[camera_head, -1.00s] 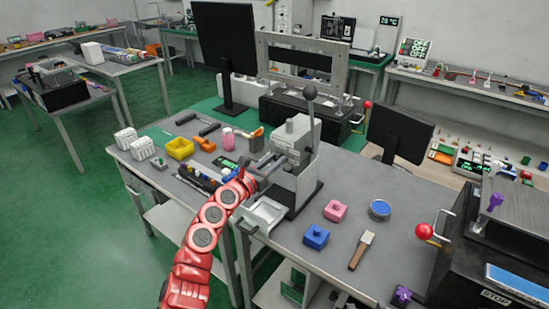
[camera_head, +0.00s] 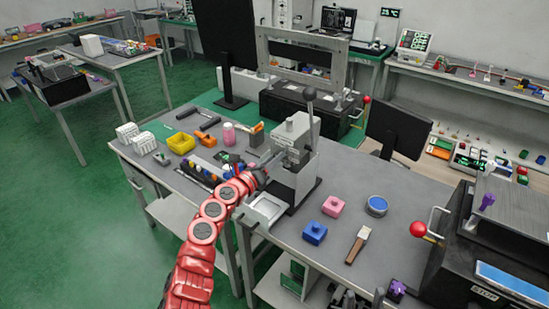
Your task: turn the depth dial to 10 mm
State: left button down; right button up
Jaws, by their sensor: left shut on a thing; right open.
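The grey lever press (camera_head: 297,150) stands on the table, with a dark ball-topped lever (camera_head: 310,95) rising from it. My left gripper (camera_head: 265,170), at the end of the red arm, is at the press's left front side, above its pale tray. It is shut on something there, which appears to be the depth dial. The dial and its scale are hidden by the gripper or too small to read, so I cannot tell its setting. My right gripper is not in view.
A blue block (camera_head: 314,233), a pink block (camera_head: 332,206), a round blue-topped tin (camera_head: 376,206) and a brush (camera_head: 358,245) lie right of the press. A yellow bin (camera_head: 181,143) and small tools lie left. A black machine (camera_head: 455,250) stands at right.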

pick_arm(q)
jog(key=c, duration=0.6)
grip_release()
jog(key=shift+c, duration=0.2)
jog(key=shift+a, duration=0.1)
jog(key=b+v, duration=0.1)
jog(key=v, duration=1.6)
jog(key=shift+s+b, duration=0.15)
jog(key=shift+b, duration=0.15)
jog(key=shift+f, duration=0.1)
